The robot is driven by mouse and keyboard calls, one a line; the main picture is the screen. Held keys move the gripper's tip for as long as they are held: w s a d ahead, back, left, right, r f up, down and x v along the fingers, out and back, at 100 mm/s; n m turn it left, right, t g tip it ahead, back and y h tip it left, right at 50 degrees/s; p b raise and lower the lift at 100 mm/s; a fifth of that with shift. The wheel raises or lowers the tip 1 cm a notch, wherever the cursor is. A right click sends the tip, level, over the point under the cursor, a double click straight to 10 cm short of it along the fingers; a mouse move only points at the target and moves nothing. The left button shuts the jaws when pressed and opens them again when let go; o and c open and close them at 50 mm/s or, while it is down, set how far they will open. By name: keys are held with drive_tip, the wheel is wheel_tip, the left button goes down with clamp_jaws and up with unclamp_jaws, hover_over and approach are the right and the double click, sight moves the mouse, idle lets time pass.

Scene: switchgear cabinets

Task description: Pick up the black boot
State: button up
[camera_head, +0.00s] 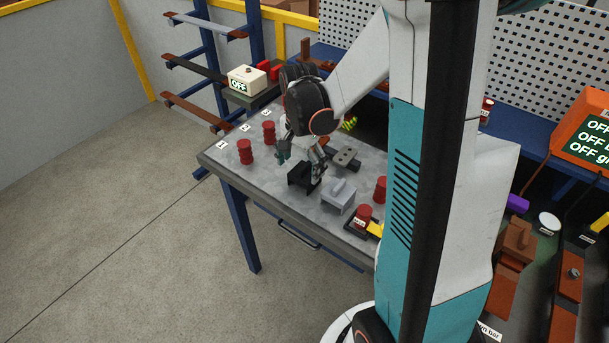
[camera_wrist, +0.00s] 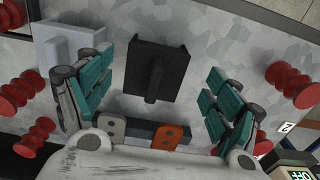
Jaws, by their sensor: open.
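The black boot (camera_head: 302,179) is a dark blocky piece with a raised ridge on the grey workbench (camera_head: 262,188). In the wrist view the black boot (camera_wrist: 157,72) lies between and beyond the two teal-padded fingers. My gripper (camera_head: 300,163) is open above and just behind it, fingers pointing down. In the wrist view my gripper (camera_wrist: 158,84) shows a finger on each side, with gaps to the boot and nothing held. Whether the fingertips reach down to the boot's height is hard to tell.
A similar grey boot (camera_head: 340,196) stands close to the right of the black one. Red ribbed insulators (camera_head: 245,152) stand on the bench, left and right. A cream box marked OFF (camera_head: 246,79) is at the back left.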

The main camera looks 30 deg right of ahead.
sight(303, 174)
drive_tip(key=f, duration=0.2)
drive_tip(key=d+f+b, duration=0.1)
drive_tip(key=f, duration=0.1)
drive_tip(key=shift+b, duration=0.3)
drive_tip(key=shift+a+f, duration=0.1)
drive_tip(key=shift+f, duration=0.25)
drive_tip(key=shift+s+r, duration=0.1)
drive_tip(key=shift+c, duration=0.5)
drive_tip(key=c, duration=1.1)
drive_tip(key=shift+o, duration=0.2)
